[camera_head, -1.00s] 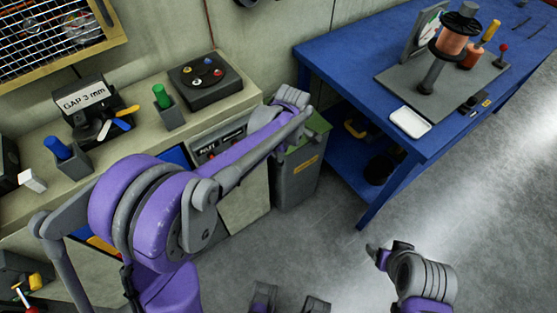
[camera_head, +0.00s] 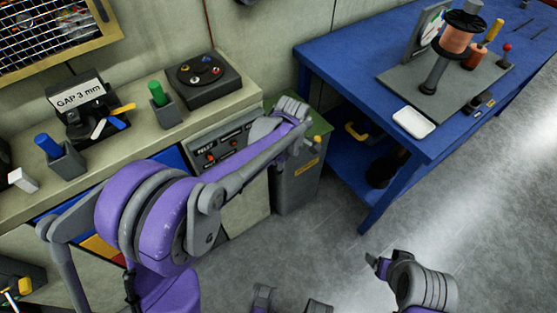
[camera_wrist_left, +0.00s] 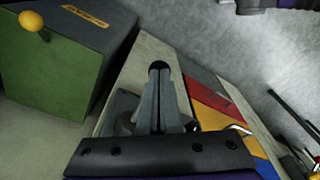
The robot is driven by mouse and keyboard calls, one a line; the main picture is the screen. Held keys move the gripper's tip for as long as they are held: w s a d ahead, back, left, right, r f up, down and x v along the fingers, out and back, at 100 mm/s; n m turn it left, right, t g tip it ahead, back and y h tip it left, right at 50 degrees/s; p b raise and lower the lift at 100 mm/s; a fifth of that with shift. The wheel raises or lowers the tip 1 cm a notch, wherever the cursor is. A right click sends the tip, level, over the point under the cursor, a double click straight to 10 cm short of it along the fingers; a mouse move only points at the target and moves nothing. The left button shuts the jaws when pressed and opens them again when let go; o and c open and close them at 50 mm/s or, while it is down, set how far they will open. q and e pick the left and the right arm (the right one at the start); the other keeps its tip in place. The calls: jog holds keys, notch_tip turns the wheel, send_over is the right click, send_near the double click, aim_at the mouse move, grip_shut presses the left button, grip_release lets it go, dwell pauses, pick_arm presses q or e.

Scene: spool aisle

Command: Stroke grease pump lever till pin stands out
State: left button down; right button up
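A grey box with a green top (camera_head: 325,125) and a yellow label stands between the bench and the blue table. A yellow knob (camera_head: 317,140) shows beside my left wrist; in the left wrist view, the knob (camera_wrist_left: 31,21) stands against the green face. Whether this is the grease pump and its lever I cannot tell, and I make out no pin. My left gripper (camera_wrist_left: 160,72) has its fingers together, apart from the knob. A dark round spot shows at its tips; I cannot tell what it is. In the head view its fingers are hidden. My right arm shows at lower right, its finger state unclear.
The bench (camera_head: 185,135) holds a black button box (camera_head: 200,80), a green-handled holder (camera_head: 160,100) and a "GAP 3 mm" stand (camera_head: 82,95). The blue table (camera_head: 345,55) carries a copper spool (camera_head: 457,40) and a white tray (camera_head: 413,122). Grey floor between is open.

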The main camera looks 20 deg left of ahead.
pick_arm(q)
jog(key=shift+d, duration=0.1)
jog(key=d, duration=0.1)
jog(key=d+r, duration=0.1)
jog(key=d, duration=0.1)
jog(key=shift+p, duration=0.3)
jog(key=shift+a, duration=0.1)
notch_tip(320, 180, up, 11)
jog(key=d+p, duration=0.1)
jog(key=shift+f, duration=0.15)
dwell(1.3)
